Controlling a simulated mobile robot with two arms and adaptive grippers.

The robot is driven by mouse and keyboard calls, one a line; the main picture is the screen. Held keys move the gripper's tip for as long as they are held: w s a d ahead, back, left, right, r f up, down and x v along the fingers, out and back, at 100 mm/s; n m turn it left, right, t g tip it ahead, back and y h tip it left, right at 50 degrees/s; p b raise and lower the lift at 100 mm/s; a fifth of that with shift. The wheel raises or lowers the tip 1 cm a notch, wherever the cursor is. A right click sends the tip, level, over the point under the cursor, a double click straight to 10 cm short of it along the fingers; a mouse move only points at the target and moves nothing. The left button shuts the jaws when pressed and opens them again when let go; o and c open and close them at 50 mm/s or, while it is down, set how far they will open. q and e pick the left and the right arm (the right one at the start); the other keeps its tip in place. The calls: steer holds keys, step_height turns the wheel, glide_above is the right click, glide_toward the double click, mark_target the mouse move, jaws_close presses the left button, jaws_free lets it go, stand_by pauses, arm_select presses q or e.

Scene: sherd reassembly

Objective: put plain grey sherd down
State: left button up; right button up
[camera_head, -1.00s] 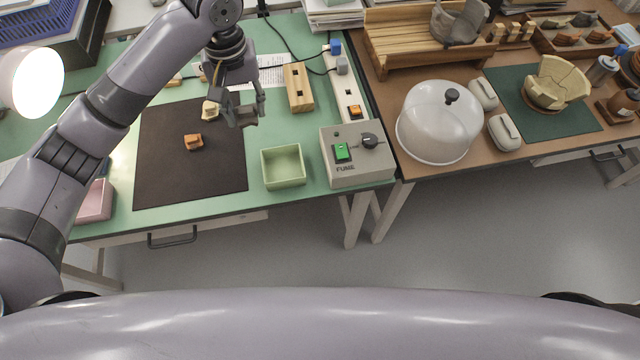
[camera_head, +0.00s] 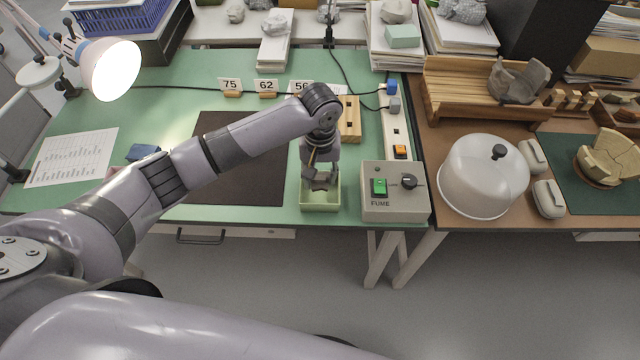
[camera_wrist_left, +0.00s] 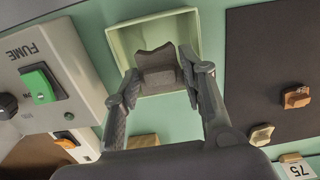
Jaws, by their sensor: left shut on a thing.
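The plain grey sherd (camera_wrist_left: 157,66) is between the fingertips of my left gripper (camera_wrist_left: 160,74) in the left wrist view. It has a notched, wavy upper edge. In the head view my left gripper (camera_head: 320,180) points down over the pale green square tray (camera_head: 320,208), with the dark grey sherd at its tips. In the wrist view the sherd overlaps the tray's inside (camera_wrist_left: 120,45); I cannot tell whether it touches the tray floor. My right gripper is not in view.
The grey FUME box (camera_head: 395,200) stands close to the tray's right. A dark mat (camera_head: 235,185) lies to its left, and the wrist view shows an orange-brown piece (camera_wrist_left: 296,97) on that mat. A wooden block (camera_head: 350,118) is behind the tray.

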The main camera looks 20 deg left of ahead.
mark_target(319, 178)
arm_select(q)
step_height(319, 178, down, 4)
steer(key=shift+s+r, duration=0.1)
steer(key=shift+r, duration=0.1)
steer(key=shift+f, duration=0.45)
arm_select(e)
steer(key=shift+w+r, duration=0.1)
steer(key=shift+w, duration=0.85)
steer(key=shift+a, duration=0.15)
arm_select(q)
steer(key=shift+f, duration=0.4)
steer(key=o, duration=0.9)
steer(key=shift+f, duration=0.1)
steer(key=shift+c, duration=0.2)
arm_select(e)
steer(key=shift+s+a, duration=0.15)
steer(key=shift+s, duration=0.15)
